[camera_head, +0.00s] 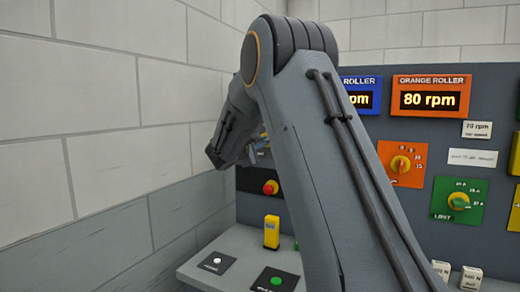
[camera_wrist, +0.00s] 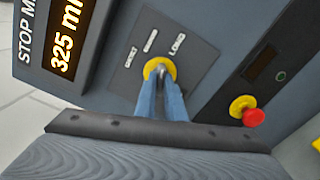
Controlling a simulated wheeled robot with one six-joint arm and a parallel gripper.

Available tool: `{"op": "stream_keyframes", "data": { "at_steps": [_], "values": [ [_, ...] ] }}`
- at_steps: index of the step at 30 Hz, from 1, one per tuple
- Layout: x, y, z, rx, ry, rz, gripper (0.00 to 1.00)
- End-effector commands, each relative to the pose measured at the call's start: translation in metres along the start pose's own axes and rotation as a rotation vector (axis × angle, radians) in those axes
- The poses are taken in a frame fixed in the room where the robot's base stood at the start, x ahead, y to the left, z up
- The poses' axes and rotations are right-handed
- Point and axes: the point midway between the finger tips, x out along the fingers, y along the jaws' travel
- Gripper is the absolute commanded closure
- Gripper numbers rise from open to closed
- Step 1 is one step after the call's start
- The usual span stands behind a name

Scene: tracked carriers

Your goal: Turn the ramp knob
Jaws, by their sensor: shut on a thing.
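In the wrist view a yellow round knob (camera_wrist: 158,66) sits on a dark plate (camera_wrist: 196,62) with small white labels, one reading like LONG. I take it as the ramp knob, though no word "ramp" is readable. My gripper (camera_wrist: 162,82) is in front of it, its two blue fingers shut on the knob's middle grip. The fingers cover much of the grip, so its pointing direction is unclear. In the head view my arm hides this knob and most of my gripper, near the panel's left end.
A red-and-yellow button (camera_wrist: 247,111) is right of the knob; it also shows in the head view (camera_head: 270,187). A display (camera_wrist: 68,38) reads 325 mm. The grey panel holds an orange knob plate (camera_head: 388,172) and a green one (camera_head: 459,212). A yellow switch (camera_head: 271,232) stands on the ledge. A block wall is left.

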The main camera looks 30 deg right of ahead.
Motion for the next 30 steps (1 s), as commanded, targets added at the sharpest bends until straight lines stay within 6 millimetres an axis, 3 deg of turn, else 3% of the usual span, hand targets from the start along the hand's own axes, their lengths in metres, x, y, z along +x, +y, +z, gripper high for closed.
{"op": "stream_keyframes", "data": {
  "at_steps": [15, 30],
  "values": [
    [0.0000, -0.0016, -0.0007, -0.347, 0.001, -0.002, 1.00],
    [-0.0001, -0.0013, -0.0005, -0.421, 0.001, -0.002, 1.00]
  ]
}}
